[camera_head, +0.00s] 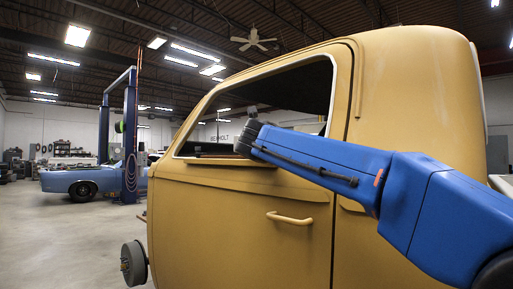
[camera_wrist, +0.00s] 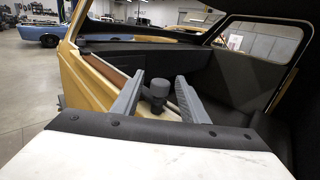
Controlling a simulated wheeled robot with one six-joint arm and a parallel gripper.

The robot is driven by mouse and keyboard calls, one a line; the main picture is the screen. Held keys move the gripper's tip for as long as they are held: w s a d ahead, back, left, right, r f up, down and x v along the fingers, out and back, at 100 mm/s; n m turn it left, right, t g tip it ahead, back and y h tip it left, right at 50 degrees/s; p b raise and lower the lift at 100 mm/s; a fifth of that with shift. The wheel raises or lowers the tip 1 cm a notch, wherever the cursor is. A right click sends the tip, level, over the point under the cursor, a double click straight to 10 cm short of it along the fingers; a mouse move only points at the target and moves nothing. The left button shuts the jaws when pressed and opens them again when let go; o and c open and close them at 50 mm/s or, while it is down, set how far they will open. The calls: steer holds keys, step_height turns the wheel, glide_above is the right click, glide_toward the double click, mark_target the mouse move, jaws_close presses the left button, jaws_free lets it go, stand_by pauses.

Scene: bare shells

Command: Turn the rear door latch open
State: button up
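The yellow door (camera_head: 235,215) of a truck cab is shut, with a bar handle (camera_head: 290,218) on its outer face. My blue arm reaches from the right across the open window. My gripper is hidden in the head view behind the arm's dark end. In the wrist view my gripper (camera_wrist: 158,82) has its two grey fingers well apart. A dark round knob (camera_wrist: 157,92) on a wider base shows between and beyond them, near the inner side of the door; it may be the latch. I see no contact with it.
The window frame (camera_head: 345,95) surrounds the opening close to my arm. In the wrist view the yellow door edge (camera_wrist: 92,85) runs along the left, and the dark cab interior (camera_wrist: 220,65) lies beyond. A blue car (camera_head: 70,182) and a lift (camera_head: 130,135) stand far off.

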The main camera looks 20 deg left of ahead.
jaws_close()
steer(key=shift+w+d+f+n+g+y, duration=0.1)
steer(key=shift+n+g+y, duration=0.2)
steer(key=shift+n+y, duration=0.3)
steer(key=shift+f+n+g+y, duration=0.1)
steer(key=shift+n+g+y, duration=0.4)
steer(key=shift+y, duration=0.6)
steer(key=shift+n+g+y, duration=0.4)
steer(key=shift+n, duration=0.1)
jaws_free()
